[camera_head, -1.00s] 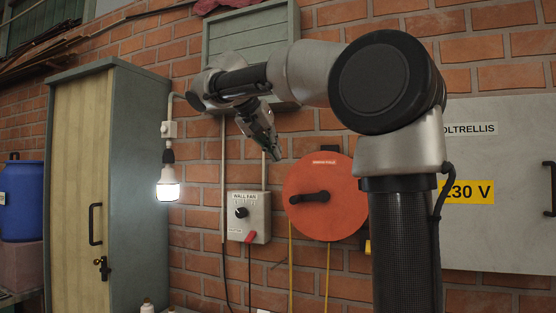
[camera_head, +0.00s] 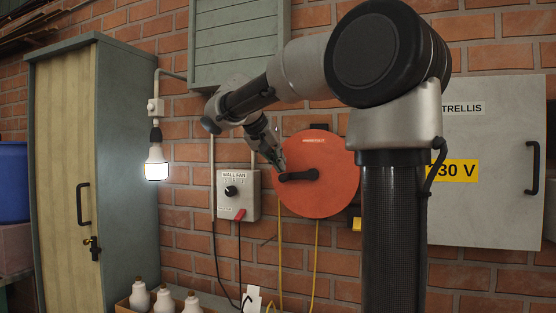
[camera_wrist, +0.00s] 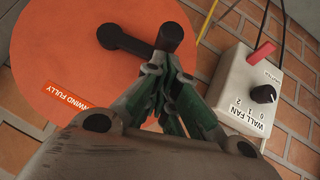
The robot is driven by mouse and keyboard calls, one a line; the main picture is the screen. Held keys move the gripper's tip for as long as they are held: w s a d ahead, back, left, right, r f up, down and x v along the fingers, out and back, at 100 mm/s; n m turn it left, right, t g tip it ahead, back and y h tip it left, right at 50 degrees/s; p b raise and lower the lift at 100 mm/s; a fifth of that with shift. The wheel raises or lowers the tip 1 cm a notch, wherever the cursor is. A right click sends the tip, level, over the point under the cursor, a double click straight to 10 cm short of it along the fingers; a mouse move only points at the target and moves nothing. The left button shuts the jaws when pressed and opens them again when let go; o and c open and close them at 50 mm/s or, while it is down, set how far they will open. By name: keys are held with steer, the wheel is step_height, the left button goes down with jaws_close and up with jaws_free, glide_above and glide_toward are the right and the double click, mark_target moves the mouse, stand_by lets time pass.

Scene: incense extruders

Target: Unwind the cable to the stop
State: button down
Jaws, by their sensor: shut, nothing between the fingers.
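The cable reel (camera_head: 330,198) is an orange-red disc on the brick wall, with a black crank (camera_head: 298,175) whose knob (camera_head: 283,177) points left. In the wrist view the reel (camera_wrist: 60,50) fills the upper left, with an "unwind fully" label (camera_wrist: 67,98). The crank's knob (camera_wrist: 170,36) stands just ahead of my fingertips. My gripper (camera_head: 280,167) is shut and empty, close by the knob; whether it touches it I cannot tell. Its fingers also show in the wrist view (camera_wrist: 162,72). Yellow cable (camera_head: 316,255) hangs below the reel.
A wall fan switch box (camera_head: 238,195) with a black dial and red lever is left of the reel. A lit bulb (camera_head: 156,165) hangs beside a tall cabinet (camera_head: 65,160). A grey 230 V panel (camera_head: 500,200) is at right.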

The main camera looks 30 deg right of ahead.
steer(key=shift+w+a+f+n+h, duration=0.1)
steer(key=shift+w+f+n+h, duration=0.15)
steer(key=shift+f, duration=0.2)
steer(key=shift+a+f+n+g+h, duration=0.1)
steer(key=shift+f+n+g+h, duration=0.85)
steer(key=shift+f, duration=0.5)
steer(key=shift+f+n+g+h, duration=0.7)
steer(key=shift+f+g+h, duration=0.35)
steer(key=shift+f, duration=0.4)
